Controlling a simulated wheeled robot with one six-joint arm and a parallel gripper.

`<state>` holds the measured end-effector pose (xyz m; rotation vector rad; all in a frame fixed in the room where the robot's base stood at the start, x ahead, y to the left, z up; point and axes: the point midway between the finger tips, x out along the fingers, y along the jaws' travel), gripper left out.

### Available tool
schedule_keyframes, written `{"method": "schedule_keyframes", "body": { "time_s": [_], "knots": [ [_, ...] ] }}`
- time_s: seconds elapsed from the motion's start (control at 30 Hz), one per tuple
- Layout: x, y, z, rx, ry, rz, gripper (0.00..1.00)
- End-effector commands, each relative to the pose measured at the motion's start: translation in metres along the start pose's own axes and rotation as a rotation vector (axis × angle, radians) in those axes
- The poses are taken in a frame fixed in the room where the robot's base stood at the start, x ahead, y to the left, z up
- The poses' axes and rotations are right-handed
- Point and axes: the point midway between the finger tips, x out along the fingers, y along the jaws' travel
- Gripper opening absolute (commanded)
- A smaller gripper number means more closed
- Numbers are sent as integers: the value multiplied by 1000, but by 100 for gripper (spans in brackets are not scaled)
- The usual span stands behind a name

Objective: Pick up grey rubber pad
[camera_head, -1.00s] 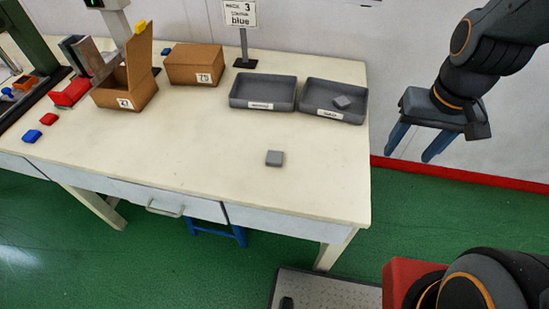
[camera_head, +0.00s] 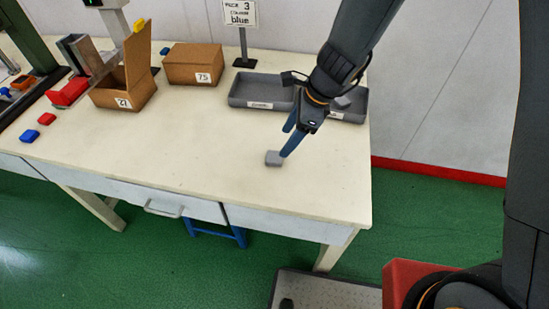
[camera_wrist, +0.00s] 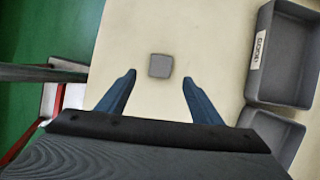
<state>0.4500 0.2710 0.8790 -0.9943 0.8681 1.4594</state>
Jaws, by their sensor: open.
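The grey rubber pad (camera_head: 273,158) is a small square block lying on the cream tabletop, in front of the grey trays. In the wrist view the pad (camera_wrist: 160,66) lies flat, ahead of the fingertips and roughly centred between them. My gripper (camera_head: 287,142) has blue fingers and points down at the pad from above and to the right. In the wrist view my gripper (camera_wrist: 158,76) is open and empty, its fingers spread wider than the pad. I cannot tell how high the fingertips are above the table. Another grey piece (camera_head: 343,101) in the right tray is partly hidden by my arm.
A left grey tray (camera_head: 240,102) and a right grey tray (camera_head: 362,115) stand at the back; my arm partly covers them. Cardboard boxes numbered 21 (camera_head: 124,103) and 75 (camera_head: 209,77), a sign reading blue (camera_head: 239,13) and coloured blocks are further left. The table front is clear.

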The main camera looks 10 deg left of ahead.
Motion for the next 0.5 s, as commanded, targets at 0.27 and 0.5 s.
{"method": "schedule_keyframes", "body": {
  "time_s": [0.27,0.5],
  "knots": [
    [25,-1,4,36,-7,2,60],
    [46,0,1,35,-6,3,60]
  ]
}}
